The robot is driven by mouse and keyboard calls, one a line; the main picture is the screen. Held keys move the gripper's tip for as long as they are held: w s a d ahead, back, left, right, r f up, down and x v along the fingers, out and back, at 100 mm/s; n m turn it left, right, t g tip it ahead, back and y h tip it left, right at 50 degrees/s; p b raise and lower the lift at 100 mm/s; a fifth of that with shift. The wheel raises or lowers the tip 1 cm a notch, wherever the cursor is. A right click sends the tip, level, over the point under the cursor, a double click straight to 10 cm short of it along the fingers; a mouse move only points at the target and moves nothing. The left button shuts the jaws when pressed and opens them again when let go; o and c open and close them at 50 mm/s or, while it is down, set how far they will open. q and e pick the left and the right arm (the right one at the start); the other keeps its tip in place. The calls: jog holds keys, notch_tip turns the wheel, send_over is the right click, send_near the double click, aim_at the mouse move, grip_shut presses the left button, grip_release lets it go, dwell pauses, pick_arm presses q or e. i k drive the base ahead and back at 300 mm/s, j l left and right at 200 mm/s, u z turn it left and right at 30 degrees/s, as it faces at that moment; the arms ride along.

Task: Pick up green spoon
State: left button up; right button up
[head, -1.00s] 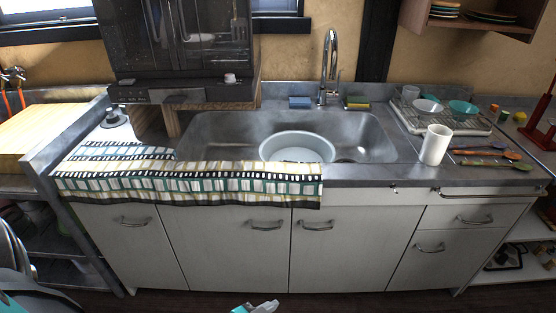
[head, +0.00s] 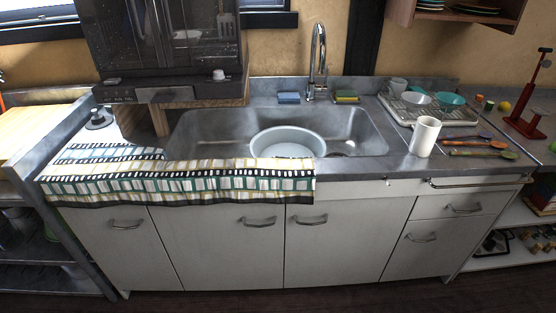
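Several spoons lie side by side on the counter at the right in the head view. The green spoon seems to lie flat near the counter's front edge. Neither of my grippers is in view.
A white cup (head: 425,137) stands left of the spoons. A dish rack (head: 447,118) with bowls is behind them. A sink (head: 215,135) holds a round basin (head: 287,140). A patterned cloth (head: 180,185) hangs over the counter edge. A red stand (head: 524,125) is at the right.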

aim_at(509, 155)
jog(key=z, duration=1.3)
